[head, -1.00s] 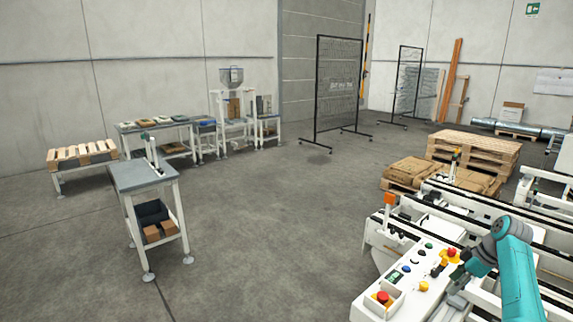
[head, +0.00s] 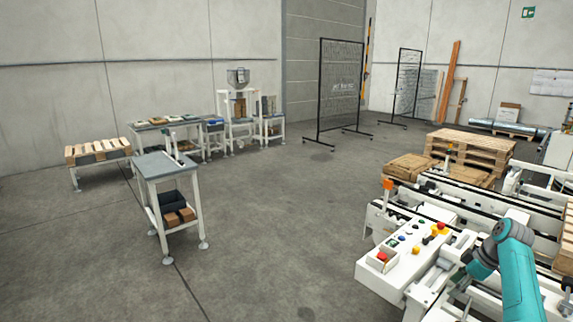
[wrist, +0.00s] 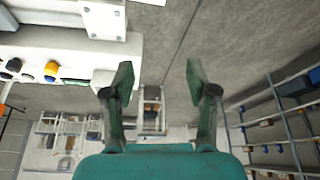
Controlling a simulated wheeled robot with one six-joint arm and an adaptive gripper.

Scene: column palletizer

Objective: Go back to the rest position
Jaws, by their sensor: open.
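My gripper (wrist: 158,82) is open and empty in the wrist view, with its two dark green fingers spread apart and nothing between them. The teal and grey end of my arm shows at the lower right of the head view, over the white conveyor machine. There my fingers are small and dark, so their exact gap is hard to make out. The white control panel (head: 405,252), with red, yellow, green and black buttons, is just left of my arm. In the wrist view the panel (wrist: 95,55) shows at the upper left, left of the fingers.
A small grey-topped table (head: 168,166) stands at left with brown boxes on its lower shelf. Stacked wooden pallets (head: 472,148) stand beyond the machine. A black mesh partition (head: 340,85) stands at the back. The floor (head: 285,220) between table and machine is clear.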

